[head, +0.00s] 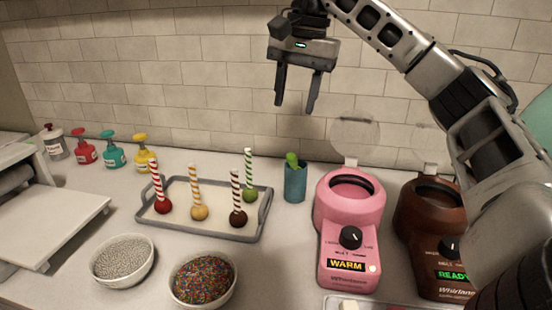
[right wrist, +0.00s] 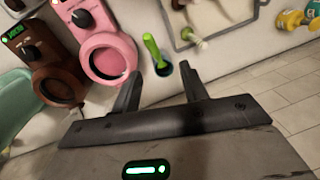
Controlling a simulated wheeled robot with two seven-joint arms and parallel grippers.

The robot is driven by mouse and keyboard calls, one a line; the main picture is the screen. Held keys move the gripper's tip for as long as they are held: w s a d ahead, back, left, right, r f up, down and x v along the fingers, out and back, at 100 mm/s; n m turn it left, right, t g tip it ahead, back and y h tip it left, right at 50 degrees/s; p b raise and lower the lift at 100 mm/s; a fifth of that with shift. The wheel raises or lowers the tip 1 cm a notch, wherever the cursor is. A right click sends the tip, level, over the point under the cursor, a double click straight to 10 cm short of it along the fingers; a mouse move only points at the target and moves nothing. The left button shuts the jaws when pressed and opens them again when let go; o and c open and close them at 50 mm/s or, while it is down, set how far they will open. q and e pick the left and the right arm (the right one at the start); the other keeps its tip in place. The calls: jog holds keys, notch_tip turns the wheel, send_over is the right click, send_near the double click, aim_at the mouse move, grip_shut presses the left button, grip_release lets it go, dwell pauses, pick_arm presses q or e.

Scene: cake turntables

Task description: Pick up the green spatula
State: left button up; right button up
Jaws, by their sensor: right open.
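The green spatula (head: 292,160) stands upright in a blue-teal cup (head: 295,184) on the counter, with only its top showing above the rim. In the right wrist view the spatula (right wrist: 152,50) sticks out of the cup (right wrist: 163,69), in line with the gap between the fingers. My right gripper (head: 294,108) is open and empty, high above the cup with its fingers pointing down. It also shows in the right wrist view (right wrist: 160,84). The lower part of the spatula is hidden inside the cup. My left gripper is not in view.
A pink melter (head: 332,262) and a brown melter (head: 437,268) stand right of the cup. A grey tray (head: 205,234) with striped sticks lies left. Two bowls of sprinkles (head: 150,262) stand in front. Several pump bottles (head: 113,152) and a tiled wall (head: 180,80) are behind.

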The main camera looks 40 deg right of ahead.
jog(key=b, duration=0.2)
send_near(291, 165)
jog(key=f, duration=0.1)
jog(key=f+b, duration=0.1)
jog(key=w+f, duration=0.1)
jog(key=shift+a+f, duration=0.4)
notch_tip(291, 165, down, 5)
jog(key=shift+s+f, duration=0.1)
jog(key=shift+f, duration=0.05)
jog(key=shift+a+f, duration=0.1)
jog(key=shift+f, duration=0.4)
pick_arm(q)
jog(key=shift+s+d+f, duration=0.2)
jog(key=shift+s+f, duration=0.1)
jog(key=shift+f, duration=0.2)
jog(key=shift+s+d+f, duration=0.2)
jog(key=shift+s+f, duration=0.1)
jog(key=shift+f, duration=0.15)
pick_arm(e)
grip_shut()
